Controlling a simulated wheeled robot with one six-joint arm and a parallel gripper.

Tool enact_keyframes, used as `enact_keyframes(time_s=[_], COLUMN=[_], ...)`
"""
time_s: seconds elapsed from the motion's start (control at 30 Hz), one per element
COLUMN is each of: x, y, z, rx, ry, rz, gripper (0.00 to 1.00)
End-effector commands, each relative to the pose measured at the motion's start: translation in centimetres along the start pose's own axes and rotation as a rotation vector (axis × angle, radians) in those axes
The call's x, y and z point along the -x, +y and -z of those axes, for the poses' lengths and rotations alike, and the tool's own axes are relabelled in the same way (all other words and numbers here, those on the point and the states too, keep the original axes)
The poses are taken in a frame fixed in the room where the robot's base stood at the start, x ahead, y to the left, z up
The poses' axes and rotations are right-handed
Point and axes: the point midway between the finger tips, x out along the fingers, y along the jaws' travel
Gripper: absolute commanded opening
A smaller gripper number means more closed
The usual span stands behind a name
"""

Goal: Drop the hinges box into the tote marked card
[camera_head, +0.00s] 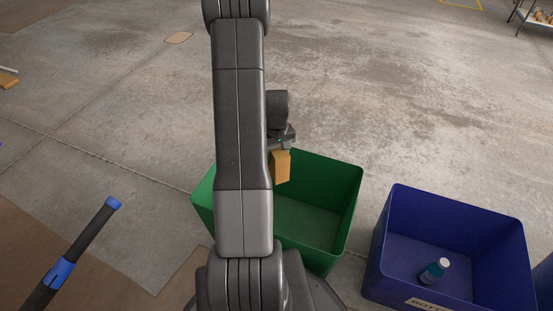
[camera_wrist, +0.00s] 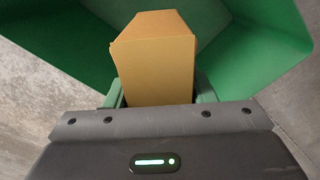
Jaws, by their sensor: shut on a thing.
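A tan-orange box (camera_head: 281,167) hangs in my gripper (camera_head: 282,150), over the green tote (camera_head: 352,200). I cannot read any label on the box. In the wrist view the box (camera_wrist: 154,70) sits between the fingers of my gripper (camera_wrist: 156,97), with the green tote (camera_wrist: 255,55) around and beyond it. My gripper is shut on the box. My arm hides part of the green tote, and no label on that tote shows. The part of the tote floor that I see is bare.
A blue tote (camera_head: 392,240) stands to the right, with a partly readable label starting "BOTT" and a bottle (camera_head: 434,271) inside. A dark pole with blue parts (camera_head: 75,250) is at lower left. The concrete floor beyond is mostly clear.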

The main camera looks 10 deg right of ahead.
Motion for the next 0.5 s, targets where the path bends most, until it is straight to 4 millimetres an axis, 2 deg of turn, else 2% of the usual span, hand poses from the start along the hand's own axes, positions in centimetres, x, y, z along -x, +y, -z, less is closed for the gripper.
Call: enact_keyframes(time_s=[0.17, 0.5], x=[-1.3, -5.2], y=[0.0, 0.0], z=[0.0, 0.0], rx=[0.000, -0.001], ry=[-0.001, -0.001], rz=[0.000, 0.000], gripper=[0.28, 0.28])
